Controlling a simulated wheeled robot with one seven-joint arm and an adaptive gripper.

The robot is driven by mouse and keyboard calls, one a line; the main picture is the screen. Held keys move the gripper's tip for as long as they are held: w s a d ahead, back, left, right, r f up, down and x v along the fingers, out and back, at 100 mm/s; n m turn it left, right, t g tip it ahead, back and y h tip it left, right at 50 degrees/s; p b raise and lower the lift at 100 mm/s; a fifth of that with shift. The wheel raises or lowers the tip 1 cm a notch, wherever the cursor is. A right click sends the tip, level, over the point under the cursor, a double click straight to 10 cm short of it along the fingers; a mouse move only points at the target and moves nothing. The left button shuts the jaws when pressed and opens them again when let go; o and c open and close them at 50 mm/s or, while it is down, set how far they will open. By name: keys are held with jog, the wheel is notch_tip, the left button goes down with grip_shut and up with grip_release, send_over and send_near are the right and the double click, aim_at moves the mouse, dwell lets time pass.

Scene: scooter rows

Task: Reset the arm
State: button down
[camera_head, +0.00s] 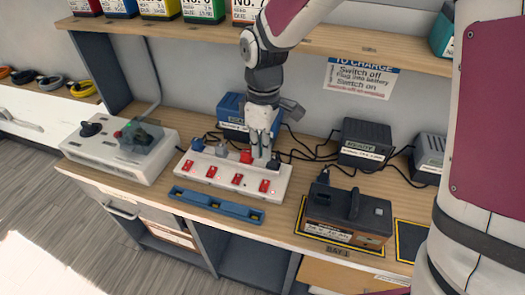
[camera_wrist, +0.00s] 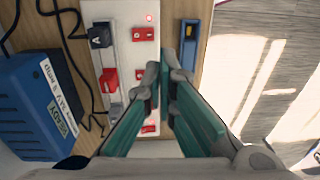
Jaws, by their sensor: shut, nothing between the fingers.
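My gripper (camera_head: 261,153) points down over the white power strip (camera_head: 228,186) on the bench, near its right end. In the wrist view the green-padded fingers of my gripper (camera_wrist: 164,82) are closed together with nothing between them, and they hide part of the strip (camera_wrist: 122,12). I cannot tell whether the fingertips touch the strip. Several red switches (camera_head: 237,179) line the strip's front. Plugs stand along its back, among them a blue plug (camera_head: 197,145), a red plug (camera_head: 246,157) and a dark plug (camera_wrist: 99,37).
A blue charger (camera_head: 231,112) stands behind my gripper. A black charger (camera_head: 366,142) and a dark battery (camera_head: 347,212) stand to the right, with loose cables between. A switch box (camera_head: 120,150) is to the left. The shelf (camera_head: 330,42) overhangs the bench. A blue bar (camera_head: 216,206) lies in front.

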dwell(0.3)
jog(key=s+d+r+m+t, duration=0.4)
jog(key=s+d+r+m, duration=0.5)
jog(key=s+d+r, duration=0.5)
jog(key=s+d+r+m+t, duration=0.1)
jog(key=s+r+m, duration=0.1)
jog(key=s+m, duration=0.2)
jog(key=shift+s+d+r+m, duration=0.25)
jog(key=shift+s+m, duration=0.05)
jog(key=shift+s, duration=0.9)
